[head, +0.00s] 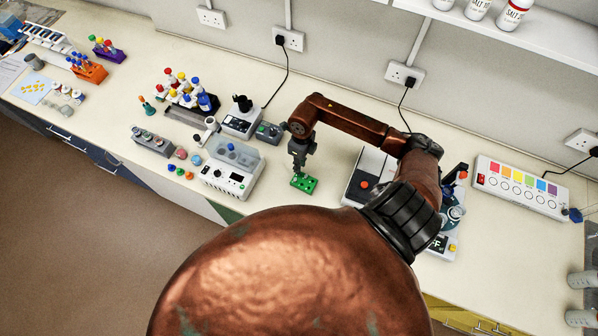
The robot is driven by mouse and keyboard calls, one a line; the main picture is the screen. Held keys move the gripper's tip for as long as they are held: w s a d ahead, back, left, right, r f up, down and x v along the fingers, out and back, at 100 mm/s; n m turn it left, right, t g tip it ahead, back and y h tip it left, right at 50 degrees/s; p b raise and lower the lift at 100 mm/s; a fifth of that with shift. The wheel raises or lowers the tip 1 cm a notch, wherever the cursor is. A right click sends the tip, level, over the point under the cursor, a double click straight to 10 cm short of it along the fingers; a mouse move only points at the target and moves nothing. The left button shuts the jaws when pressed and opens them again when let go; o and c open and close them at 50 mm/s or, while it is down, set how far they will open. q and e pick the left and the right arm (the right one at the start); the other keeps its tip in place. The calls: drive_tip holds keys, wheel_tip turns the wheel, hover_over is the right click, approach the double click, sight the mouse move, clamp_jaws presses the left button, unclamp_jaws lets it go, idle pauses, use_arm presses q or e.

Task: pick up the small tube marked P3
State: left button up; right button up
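A small green rack (306,185) lies on the bench near its front edge, in the middle of the head view. It has small holes or tubes on top, too small to tell apart. No marking P3 can be read anywhere, so I cannot tell which tube is the one marked P3. My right gripper (298,170) points down just above the back left part of the green rack. Its fingers are dark and small, and I cannot tell whether they are open, shut or holding anything. My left gripper is not in view.
A white device with a clear lid (233,170) stands just left of the rack. A grey box (269,132) and a black-topped device (241,121) stand behind. A white-and-dark device (363,184) is to the right, under my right arm. Some bare bench lies around the rack.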

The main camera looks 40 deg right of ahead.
wheel_tip(320, 180, down, 3)
drive_tip(key=shift+a+f+p, duration=0.1)
drive_tip(key=shift+f+p, duration=0.1)
drive_tip(key=shift+p, duration=0.35)
drive_tip(key=shift+f, duration=0.25)
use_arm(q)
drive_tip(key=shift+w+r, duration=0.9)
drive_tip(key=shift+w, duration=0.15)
use_arm(e)
drive_tip(key=shift+c, duration=0.6)
drive_tip(key=shift+c, duration=1.2)
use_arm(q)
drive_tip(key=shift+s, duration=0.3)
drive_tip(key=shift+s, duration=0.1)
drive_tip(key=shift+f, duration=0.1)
use_arm(e)
drive_tip(key=shift+r, duration=0.15)
